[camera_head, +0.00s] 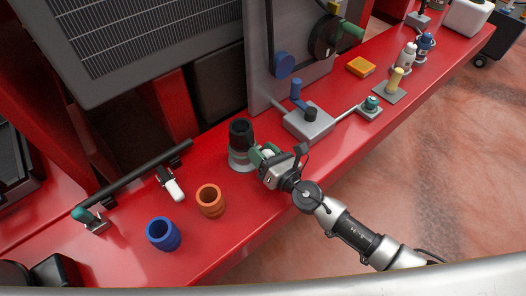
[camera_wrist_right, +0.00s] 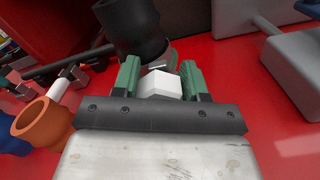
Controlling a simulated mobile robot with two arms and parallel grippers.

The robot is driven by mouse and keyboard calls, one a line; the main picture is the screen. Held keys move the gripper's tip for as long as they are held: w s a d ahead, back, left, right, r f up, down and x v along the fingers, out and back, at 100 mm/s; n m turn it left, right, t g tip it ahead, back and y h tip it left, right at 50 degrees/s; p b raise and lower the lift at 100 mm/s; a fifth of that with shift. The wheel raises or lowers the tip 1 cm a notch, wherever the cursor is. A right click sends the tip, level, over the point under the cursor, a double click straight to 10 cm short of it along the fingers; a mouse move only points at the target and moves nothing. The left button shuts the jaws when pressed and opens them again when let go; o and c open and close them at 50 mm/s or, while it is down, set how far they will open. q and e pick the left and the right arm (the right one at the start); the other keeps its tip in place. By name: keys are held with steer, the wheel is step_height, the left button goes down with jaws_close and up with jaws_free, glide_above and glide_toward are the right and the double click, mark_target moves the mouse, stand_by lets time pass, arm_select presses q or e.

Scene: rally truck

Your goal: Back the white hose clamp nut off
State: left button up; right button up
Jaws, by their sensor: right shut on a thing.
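A black hose piece (camera_head: 241,132) stands upright in a grey base on the red ledge, and its black body also shows at the top of the right wrist view (camera_wrist_right: 135,22). The white hose clamp nut (camera_wrist_right: 161,84) sits in front of it, with a bit of metal clamp showing just behind the nut. My right gripper (camera_head: 266,155) is at the right side of the hose base. Its two green fingers (camera_wrist_right: 160,80) are shut on the white nut, one on each side. My left gripper is not in view.
An orange ring-shaped coupler (camera_head: 210,201) and a blue one (camera_head: 163,234) stand to the left on the red ledge (camera_head: 330,150). A white-handled fitting (camera_head: 172,186) lies near a black pipe (camera_head: 130,182). A grey block (camera_head: 308,122) with a blue knob stands to the right.

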steer(key=o, duration=0.9)
steer(key=shift+o, duration=0.2)
steer(key=b+v, duration=0.2)
steer(key=v, duration=0.8)
steer(key=shift+f, duration=0.2)
steer(key=shift+s+d+r, duration=0.15)
steer(key=shift+s+d, duration=0.05)
steer(key=shift+s, duration=0.1)
